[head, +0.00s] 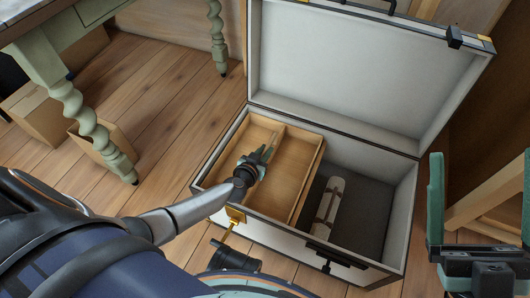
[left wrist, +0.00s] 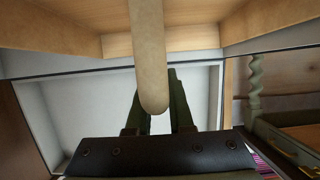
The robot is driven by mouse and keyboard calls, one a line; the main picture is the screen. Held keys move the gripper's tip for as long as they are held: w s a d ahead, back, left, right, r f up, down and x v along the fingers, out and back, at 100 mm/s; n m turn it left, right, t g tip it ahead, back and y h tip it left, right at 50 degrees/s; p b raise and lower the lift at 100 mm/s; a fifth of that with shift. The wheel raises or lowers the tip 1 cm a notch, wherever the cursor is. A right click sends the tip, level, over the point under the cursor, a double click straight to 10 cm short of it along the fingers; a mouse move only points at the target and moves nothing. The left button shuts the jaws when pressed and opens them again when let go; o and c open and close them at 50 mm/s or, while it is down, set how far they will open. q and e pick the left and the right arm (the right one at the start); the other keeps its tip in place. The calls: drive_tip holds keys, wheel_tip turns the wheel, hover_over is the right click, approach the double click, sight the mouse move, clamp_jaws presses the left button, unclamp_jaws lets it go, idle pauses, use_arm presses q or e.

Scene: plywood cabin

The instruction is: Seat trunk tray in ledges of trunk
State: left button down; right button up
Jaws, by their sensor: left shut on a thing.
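The trunk (head: 345,258) stands open on the floor in the head view, its pale-lined lid (head: 350,75) raised at the back. The wooden trunk tray (head: 308,150), with a divider, lies across the left part of the trunk opening, near rim height. Whether it rests on the ledges cannot be told; they are hidden. My left gripper (head: 265,156) is shut on the tray at its divider. In the left wrist view a rounded beige wooden bar (left wrist: 149,60) passes in front of the gripper's fingers (left wrist: 160,100). My right gripper (head: 481,165) is open and empty, right of the trunk.
A pale strapped roll (head: 328,205) lies on the trunk's dark floor, right of the tray. A green table with twisted legs (head: 95,125) stands at left, with cardboard boxes (head: 45,112) beneath. A wooden frame (head: 490,195) is at right. Plank floor is clear left of the trunk.

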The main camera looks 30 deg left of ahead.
use_arm(q)
drive_tip(key=shift+w+r, duration=0.1)
drive_tip(key=c, duration=0.8)
unclamp_jaws()
drive_tip(key=shift+f, duration=0.25)
use_arm(e)
drive_tip(key=shift+d, duration=0.1)
use_arm(q)
drive_tip(key=shift+r, duration=0.2)
drive_tip(key=p+v, duration=0.6)
drive_tip(key=v, duration=0.6)
drive_tip(key=shift+p, duration=0.3)
use_arm(e)
wheel_tip(320, 180, up, 8)
drive_tip(key=shift+s+d+f+t, duration=0.25)
drive_tip(key=shift+d+t, duration=0.05)
drive_tip(key=shift+d, duration=0.1)
use_arm(q)
drive_tip(key=shift+f, duration=0.1)
